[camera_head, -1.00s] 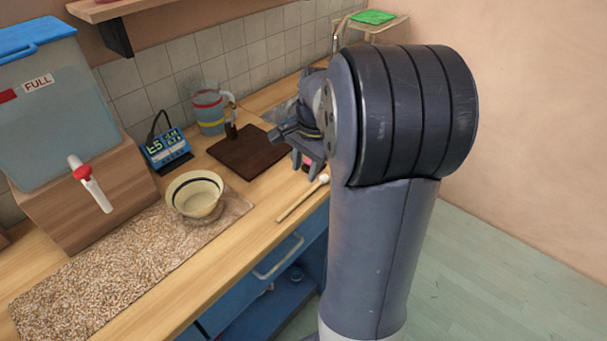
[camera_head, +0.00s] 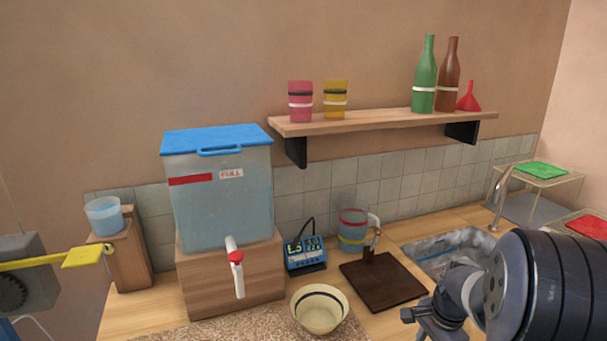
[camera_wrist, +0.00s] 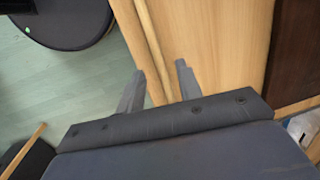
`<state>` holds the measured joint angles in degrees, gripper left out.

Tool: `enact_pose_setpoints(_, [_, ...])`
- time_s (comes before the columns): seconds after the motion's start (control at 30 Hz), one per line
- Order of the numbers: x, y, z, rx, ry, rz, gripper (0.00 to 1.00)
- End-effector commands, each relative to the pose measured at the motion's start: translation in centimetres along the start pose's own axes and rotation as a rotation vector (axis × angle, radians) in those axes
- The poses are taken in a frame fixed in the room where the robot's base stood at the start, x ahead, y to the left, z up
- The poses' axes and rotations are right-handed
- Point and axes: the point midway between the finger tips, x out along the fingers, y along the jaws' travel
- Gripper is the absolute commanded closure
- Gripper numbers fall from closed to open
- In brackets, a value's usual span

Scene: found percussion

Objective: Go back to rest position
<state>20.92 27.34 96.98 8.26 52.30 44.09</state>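My gripper (camera_head: 435,318) is at the lower right of the head view, beside the dark brown board (camera_head: 382,280), with my dark arm joint to its right. In the wrist view the two grey fingers of my gripper (camera_wrist: 160,80) stand apart with nothing held between them. Past the fingertips lie the wooden counter (camera_wrist: 215,40) and its front edge, with the greenish floor (camera_wrist: 70,85) to the left. A thin wooden stick (camera_wrist: 25,150) shows at the lower left of the wrist view; I cannot tell what it belongs to.
A sink (camera_head: 450,252) lies behind my arm. A shelf (camera_head: 385,122) holds cups and bottles.

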Motion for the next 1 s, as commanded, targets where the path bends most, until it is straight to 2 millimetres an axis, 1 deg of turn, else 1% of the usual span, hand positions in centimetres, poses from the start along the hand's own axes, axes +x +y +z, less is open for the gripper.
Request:
enact_pose_setpoints(0.03, [0.7,0.0,0.0,0.0,-0.001,0.001,0.66])
enact_pose_setpoints(0.13, [1.5,0.0,0.0,0.0,0.0,0.0,0.66])
enact_pose_setpoints(0.2, [0.9,-0.1,0.0,0.0,0.002,-0.002,0.66])
enact_pose_setpoints(0.27, [0.8,-0.1,0.0,0.0,0.002,-0.001,0.66])
enact_pose_setpoints(0.7, [1.1,0.0,0.0,0.0,0.001,-0.001,0.66])
enact_pose_setpoints(0.73, [0.9,0.0,-0.1,0.0,0.002,-0.002,0.66])
enact_pose_setpoints(0.87, [-1.3,-0.1,-0.1,0.0,0.004,-0.005,0.66])
enact_pose_setpoints(1.0, [-4.1,-0.1,-0.1,0.0,0.005,-0.005,0.66])
